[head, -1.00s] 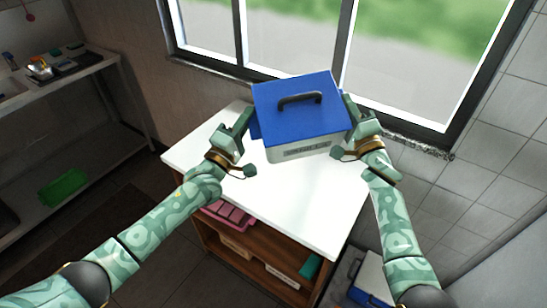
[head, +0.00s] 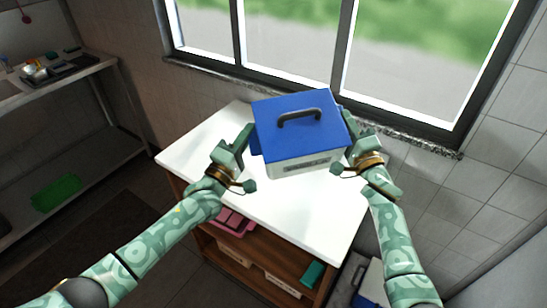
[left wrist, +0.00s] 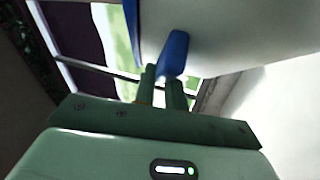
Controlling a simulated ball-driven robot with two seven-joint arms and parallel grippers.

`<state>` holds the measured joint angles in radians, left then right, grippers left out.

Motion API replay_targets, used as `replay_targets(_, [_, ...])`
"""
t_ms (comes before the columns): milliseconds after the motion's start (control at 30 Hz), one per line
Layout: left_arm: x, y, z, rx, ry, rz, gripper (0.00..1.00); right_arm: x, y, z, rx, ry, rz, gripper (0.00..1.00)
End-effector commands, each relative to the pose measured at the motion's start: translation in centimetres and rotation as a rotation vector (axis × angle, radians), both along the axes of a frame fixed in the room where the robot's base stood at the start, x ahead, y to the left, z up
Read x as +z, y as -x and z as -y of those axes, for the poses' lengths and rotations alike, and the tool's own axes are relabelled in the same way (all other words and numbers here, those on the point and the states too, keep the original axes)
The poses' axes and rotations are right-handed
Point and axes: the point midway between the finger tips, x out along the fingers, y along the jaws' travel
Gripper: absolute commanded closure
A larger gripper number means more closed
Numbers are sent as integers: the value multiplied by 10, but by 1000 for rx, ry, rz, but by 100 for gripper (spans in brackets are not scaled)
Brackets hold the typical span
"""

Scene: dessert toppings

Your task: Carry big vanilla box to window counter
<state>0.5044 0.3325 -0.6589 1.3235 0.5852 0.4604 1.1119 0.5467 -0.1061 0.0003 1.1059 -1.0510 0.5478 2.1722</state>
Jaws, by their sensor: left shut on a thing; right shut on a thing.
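The big vanilla box (head: 300,166) has a white body, a blue lid (head: 290,130) and a dark handle on top. It is upright over the white counter (head: 208,145) under the window; I cannot tell if its base touches the top. My left gripper (head: 248,140) is shut on the box's left side. In the left wrist view, my left gripper's fingers (left wrist: 163,88) close on a blue side tab (left wrist: 174,54), beside the white box wall (left wrist: 225,30). My right gripper (head: 348,125) is at the right side, shut on the box; its fingertips are partly hidden.
The window and its stone sill (head: 405,143) lie just behind the counter. Shelves under the counter hold a pink item (head: 232,222) and a teal one (head: 312,273). Another blue-lidded box (head: 372,285) stands low at right. A metal shelf (head: 100,66) is at left. The front counter top is clear.

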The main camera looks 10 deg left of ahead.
Motion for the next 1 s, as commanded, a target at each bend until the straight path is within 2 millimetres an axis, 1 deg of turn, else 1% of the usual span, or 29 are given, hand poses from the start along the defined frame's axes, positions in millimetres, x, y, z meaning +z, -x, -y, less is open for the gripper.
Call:
replay_targets(33, [4, -1, -3, 5, 5, 6, 100, 5, -1, 3, -4, -3, 7, 100])
replay_targets(167, [4, -1, -3, 5, 5, 6, 100, 5, -1, 3, -4, -3, 8, 100])
replay_targets(200, [1, -1, -3, 4, 0, -1, 85, 2, -1, 3, -5, 0, 1, 85])
replay_targets(267, [1, -1, -3, 4, 1, 0, 68, 2, -1, 3, -4, 0, 2, 68])
replay_targets(300, [1, -1, -2, 4, 1, 0, 66, 2, -1, 3, -4, 0, 2, 66])
replay_targets(533, [3, -1, -1, 1, 3, 5, 66, 4, 0, 1, -1, -1, 5, 66])
replay_targets(600, [3, -1, -1, 1, 3, 5, 42, 4, 0, 1, 0, -2, 6, 66])
replay_targets(667, [3, 0, -1, 1, 3, 6, 25, 4, 0, 0, 0, -2, 6, 66])
replay_targets(1000, [3, 1, -1, 0, 3, 5, 25, 5, 0, 0, 1, -4, 7, 66])
